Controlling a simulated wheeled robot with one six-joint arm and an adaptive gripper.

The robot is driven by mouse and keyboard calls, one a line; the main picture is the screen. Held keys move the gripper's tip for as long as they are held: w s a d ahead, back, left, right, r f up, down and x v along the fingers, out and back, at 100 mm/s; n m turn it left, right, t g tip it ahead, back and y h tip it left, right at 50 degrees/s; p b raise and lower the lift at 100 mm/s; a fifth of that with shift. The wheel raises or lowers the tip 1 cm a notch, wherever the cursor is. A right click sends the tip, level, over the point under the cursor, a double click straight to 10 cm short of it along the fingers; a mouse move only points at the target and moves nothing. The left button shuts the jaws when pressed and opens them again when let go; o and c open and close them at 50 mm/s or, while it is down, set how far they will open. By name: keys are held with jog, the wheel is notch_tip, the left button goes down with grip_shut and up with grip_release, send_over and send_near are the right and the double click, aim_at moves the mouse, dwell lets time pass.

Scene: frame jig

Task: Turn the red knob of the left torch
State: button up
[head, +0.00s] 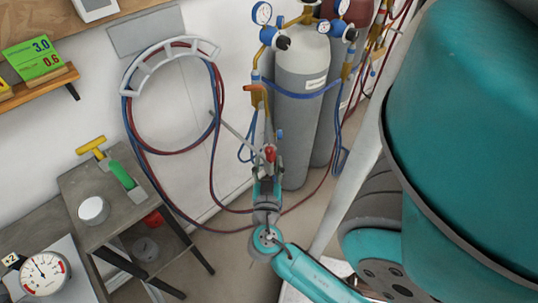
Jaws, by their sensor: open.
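The left torch (257,92) stands upright in front of the grey gas cylinder, with an orange-copper bent tip at its top. Its red knob (270,153) shows low on it, just above my gripper. A small blue knob (280,134) sits higher and to the right. My gripper (268,168) points up the picture from the teal wrist and is open. Its fingers are around or close beside the torch's lower part at the red knob. I cannot tell whether they touch the knob. The torch's lower end is hidden by my gripper.
Grey gas cylinders (302,110) with gauges stand behind the torch. Red and blue hoses (128,112) hang from a wall bracket (170,55) and loop down to the floor. A grey bench (87,187) with a white round container (93,210) stands left.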

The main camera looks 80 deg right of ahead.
aim_at(269, 152)
jog(key=shift+x, duration=1.65)
grip_shut()
